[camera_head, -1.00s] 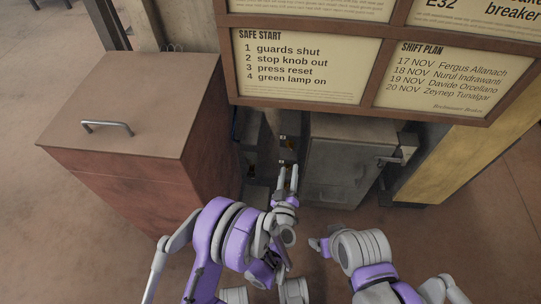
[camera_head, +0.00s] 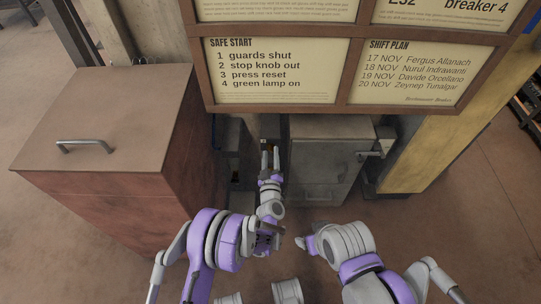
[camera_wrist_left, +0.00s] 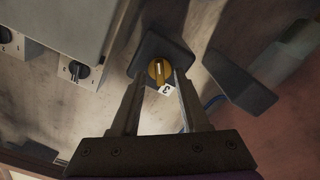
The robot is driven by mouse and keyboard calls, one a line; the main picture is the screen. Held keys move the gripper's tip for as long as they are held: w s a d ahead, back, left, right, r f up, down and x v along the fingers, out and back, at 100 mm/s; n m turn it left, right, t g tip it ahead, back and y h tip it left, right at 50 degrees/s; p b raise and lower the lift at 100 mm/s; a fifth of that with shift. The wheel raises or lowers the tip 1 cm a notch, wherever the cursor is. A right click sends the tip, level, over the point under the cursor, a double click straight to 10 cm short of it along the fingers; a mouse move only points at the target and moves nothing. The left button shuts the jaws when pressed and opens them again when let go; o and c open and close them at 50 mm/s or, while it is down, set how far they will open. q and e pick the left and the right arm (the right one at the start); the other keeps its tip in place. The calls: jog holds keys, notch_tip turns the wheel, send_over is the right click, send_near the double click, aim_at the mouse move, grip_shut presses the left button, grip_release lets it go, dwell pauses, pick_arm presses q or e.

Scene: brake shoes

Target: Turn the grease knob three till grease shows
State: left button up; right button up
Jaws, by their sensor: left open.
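The yellow-orange grease knob (camera_wrist_left: 159,70), with a white tag reading 3 (camera_wrist_left: 166,89), sits on a dark square plate (camera_wrist_left: 150,48) in the left wrist view. My left gripper (camera_wrist_left: 158,82) is open, its fingers on either side of the knob in that view; I cannot tell whether they touch it. In the head view the left gripper (camera_head: 270,154) reaches into the gap between the red-brown cabinet and the grey cabinet, and the knob is not clear there. My right gripper (camera_head: 302,242) is low in the middle; its fingers are not clear. No grease is visible.
Two dark knobs on pale plates (camera_wrist_left: 76,71) lie to the left in the wrist view. A dark block (camera_wrist_left: 240,82) stands to the right. The red-brown cabinet (camera_head: 110,120) and the grey cabinet (camera_head: 325,165) flank the gap. A framed notice board (camera_head: 275,105) overhangs it.

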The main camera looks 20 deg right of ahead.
pick_arm(q)
jog(key=shift+c, duration=0.3)
grip_shut()
jog(key=shift+m, duration=0.4)
jog(key=shift+f+m+b, duration=0.1)
jog(key=shift+m+b, duration=0.5)
jog(key=shift+m, duration=0.4)
jog(key=m, duration=0.3)
jog(key=shift+m+b, duration=0.3)
jog(key=m, duration=0.4)
jog(key=shift+m, duration=2.1)
